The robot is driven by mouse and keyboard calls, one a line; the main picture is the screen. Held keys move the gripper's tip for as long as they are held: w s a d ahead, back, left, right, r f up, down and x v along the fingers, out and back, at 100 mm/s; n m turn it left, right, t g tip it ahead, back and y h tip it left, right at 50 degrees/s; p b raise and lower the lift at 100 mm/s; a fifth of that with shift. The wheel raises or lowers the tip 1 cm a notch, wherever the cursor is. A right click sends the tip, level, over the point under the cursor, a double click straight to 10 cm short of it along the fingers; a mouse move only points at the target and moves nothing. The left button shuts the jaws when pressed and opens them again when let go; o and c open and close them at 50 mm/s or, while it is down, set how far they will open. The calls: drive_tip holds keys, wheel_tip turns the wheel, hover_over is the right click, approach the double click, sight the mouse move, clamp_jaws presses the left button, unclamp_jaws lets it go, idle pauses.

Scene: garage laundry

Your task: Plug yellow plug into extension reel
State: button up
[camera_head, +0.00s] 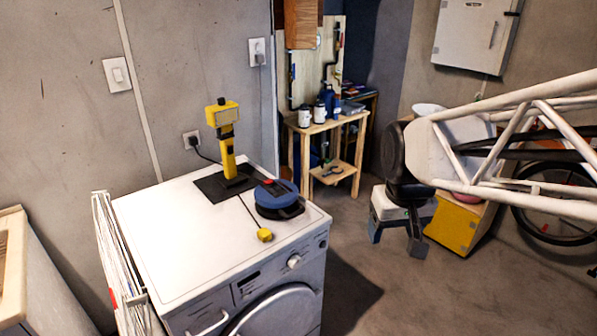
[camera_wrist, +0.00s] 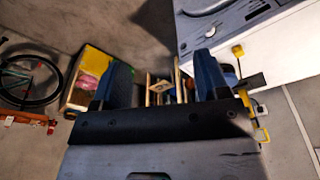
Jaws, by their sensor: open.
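The yellow plug (camera_head: 264,234) lies on the white washing machine top (camera_head: 165,235), near its front edge, with a dark cord leading back toward the yellow work lamp (camera_head: 227,150). The blue extension reel (camera_head: 276,193) lies flat just behind the plug, with a red part on top. My gripper (camera_head: 397,236) is open and empty, pointing down over the floor to the right of the machine, well apart from plug and reel. The wrist view shows its two blue fingers spread (camera_wrist: 165,75). A small yellow block, probably the plug (camera_wrist: 238,50), shows there beside the right finger; the reel is mostly hidden.
The lamp stands on a black mat (camera_head: 212,189) behind the reel. A wooden shelf (camera_head: 331,172) with cans and bottles stands at the back. A yellow-fronted box (camera_head: 451,227) and a bicycle wheel (camera_head: 553,205) are at right.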

drive_tip(key=w+a+f+n, duration=0.2)
drive_tip(key=w+a, duration=0.5)
drive_tip(key=w, duration=0.2)
drive_tip(key=n+g, duration=0.2)
drive_tip(key=n, duration=0.3)
hover_over(263, 231)
drive_tip(key=f, duration=1.6)
drive_tip(key=shift+s+d+f, duration=0.15)
drive_tip(key=shift+d+f, duration=0.15)
drive_tip(key=shift+d, duration=0.05)
drive_tip(key=shift+a+f, duration=0.3)
drive_tip(key=shift+a, duration=0.05)
drive_tip(key=shift+f, duration=0.1)
drive_tip(key=shift+f, duration=1.2)
drive_tip(key=shift+f, duration=0.1)
